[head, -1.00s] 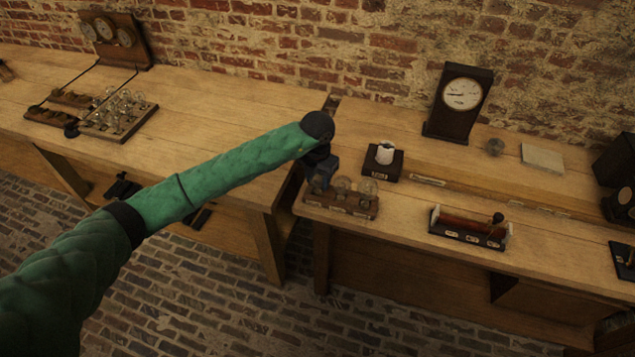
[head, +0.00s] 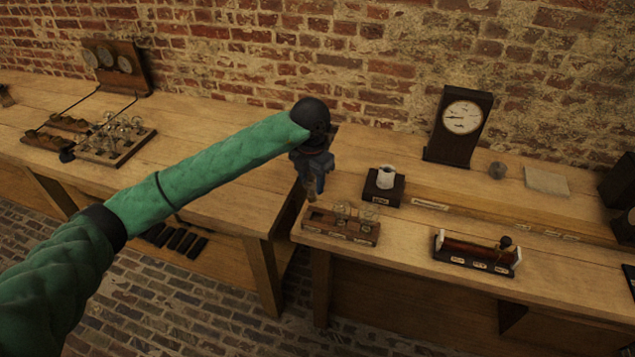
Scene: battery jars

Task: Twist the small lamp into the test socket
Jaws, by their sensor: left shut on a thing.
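The likely test socket is a white cylinder (head: 387,175) on a dark square block (head: 383,195) on the right bench. To its lower left, a wooden lamp rack (head: 341,238) with labels on its front holds two glass lamps (head: 367,214) in its middle and right places. My left gripper (head: 312,190) points down above the rack's left end, left of the socket. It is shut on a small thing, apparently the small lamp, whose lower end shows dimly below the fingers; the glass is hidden. The rack's left place looks empty. My right gripper is not in view.
A dark wooden clock (head: 461,119) stands behind. A brown roller device (head: 475,252) sits right of the rack. A tray of glass bulbs (head: 119,148) is on the left bench (head: 215,130). A narrow gap separates the benches. The bench top between socket and clock is clear.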

